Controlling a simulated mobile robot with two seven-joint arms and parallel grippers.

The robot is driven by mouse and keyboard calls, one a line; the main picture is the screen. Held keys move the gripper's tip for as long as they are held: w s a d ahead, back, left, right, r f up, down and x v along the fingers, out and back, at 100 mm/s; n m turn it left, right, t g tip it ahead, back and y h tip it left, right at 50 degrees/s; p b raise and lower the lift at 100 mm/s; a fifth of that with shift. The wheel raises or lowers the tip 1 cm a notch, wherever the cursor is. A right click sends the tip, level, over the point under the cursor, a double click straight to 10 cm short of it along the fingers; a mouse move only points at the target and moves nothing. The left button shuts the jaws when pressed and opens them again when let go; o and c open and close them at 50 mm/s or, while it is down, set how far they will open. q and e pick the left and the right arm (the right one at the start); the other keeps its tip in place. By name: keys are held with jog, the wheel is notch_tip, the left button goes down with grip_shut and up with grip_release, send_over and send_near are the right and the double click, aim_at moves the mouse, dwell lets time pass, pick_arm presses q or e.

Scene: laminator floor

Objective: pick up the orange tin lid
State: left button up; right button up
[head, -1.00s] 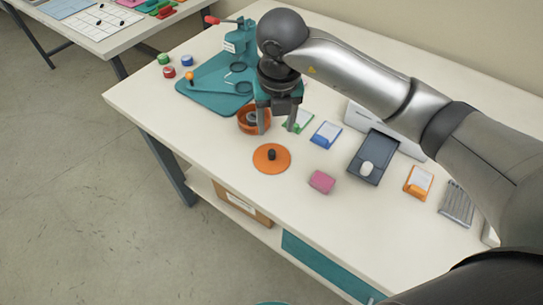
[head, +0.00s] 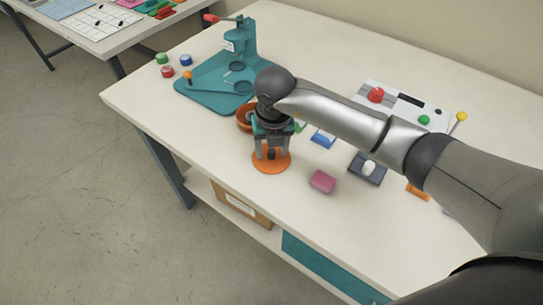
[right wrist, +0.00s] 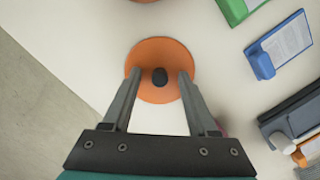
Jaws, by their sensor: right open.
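The orange tin lid (head: 272,166) is a flat orange disc with a small dark knob, lying on the white table near its front edge. It also shows in the right wrist view (right wrist: 152,91), with the knob at its middle. My right gripper (head: 271,152) is over the lid, pointing down. In the right wrist view its open fingers (right wrist: 160,76) stand on either side of the knob, with gaps between them and it. Whether the fingertips touch the lid cannot be told. My left gripper is not in view.
An orange round tin (head: 243,119) stands just behind the lid, partly hidden by my arm. A pink block (head: 322,181) lies to the right. A teal press (head: 240,45) stands at the back left. A dark tray (head: 362,175) with a white object lies farther right.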

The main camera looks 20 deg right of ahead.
grip_shut()
dwell(0.3)
jog(key=shift+r, duration=0.15)
dwell(0.3)
